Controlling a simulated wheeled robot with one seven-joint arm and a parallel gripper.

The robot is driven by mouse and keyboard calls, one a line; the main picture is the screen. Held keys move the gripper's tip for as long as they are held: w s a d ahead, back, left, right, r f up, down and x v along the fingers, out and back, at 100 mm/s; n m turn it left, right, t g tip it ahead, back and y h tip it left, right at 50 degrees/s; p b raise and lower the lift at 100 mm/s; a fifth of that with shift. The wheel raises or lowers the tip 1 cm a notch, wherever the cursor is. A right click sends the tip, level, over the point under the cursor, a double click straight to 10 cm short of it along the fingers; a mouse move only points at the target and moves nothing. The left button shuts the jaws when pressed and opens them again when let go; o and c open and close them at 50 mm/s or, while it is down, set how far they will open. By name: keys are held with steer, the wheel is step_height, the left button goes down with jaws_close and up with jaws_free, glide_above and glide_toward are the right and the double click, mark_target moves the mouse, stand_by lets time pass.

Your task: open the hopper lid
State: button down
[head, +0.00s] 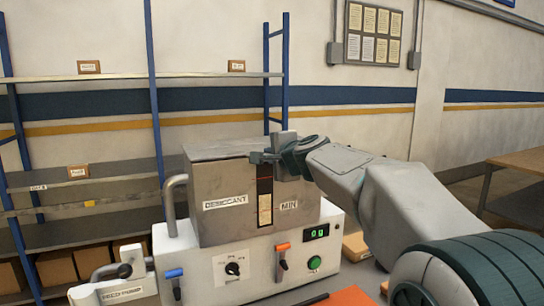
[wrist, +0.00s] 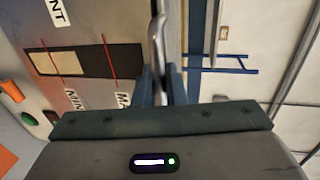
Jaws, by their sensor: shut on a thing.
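The hopper (head: 228,197) is a grey metal box labelled DESICCANT with a MIN mark, on a white machine. Its flat grey lid (head: 215,150) lies across the top and looks closed. My gripper (head: 270,156) is at the lid's front edge, towards the right. In the wrist view, my gripper's fingers (wrist: 158,88) are shut on a thin grey part of the lid (wrist: 157,38), its edge or handle; the fingers hide the exact contact. The hopper's dark level window (wrist: 100,62) shows beside the fingers.
The white machine (head: 200,270) has a knob, toggles, a green button and a lit display below the hopper. A curved pipe (head: 172,200) stands at the hopper's left. Shelving (head: 110,170) is behind. A wooden table (head: 518,162) stands far right.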

step_height(320, 180, up, 8)
steer(key=w+r+p, duration=0.1)
steer(key=w+p, duration=0.1)
steer(key=p, duration=0.5)
step_height(320, 180, up, 3)
steer(key=g+h+p, duration=0.1)
steer(key=g+p, duration=0.2)
steer(key=p, duration=0.4)
glide_above(261, 148)
steer(key=shift+r, duration=0.15)
steer(key=shift+w, duration=0.1)
steer(key=shift+a, duration=0.1)
steer(key=c, duration=1.6)
jaws_free()
steer(key=shift+o, duration=0.2)
steer(key=shift+s, duration=0.2)
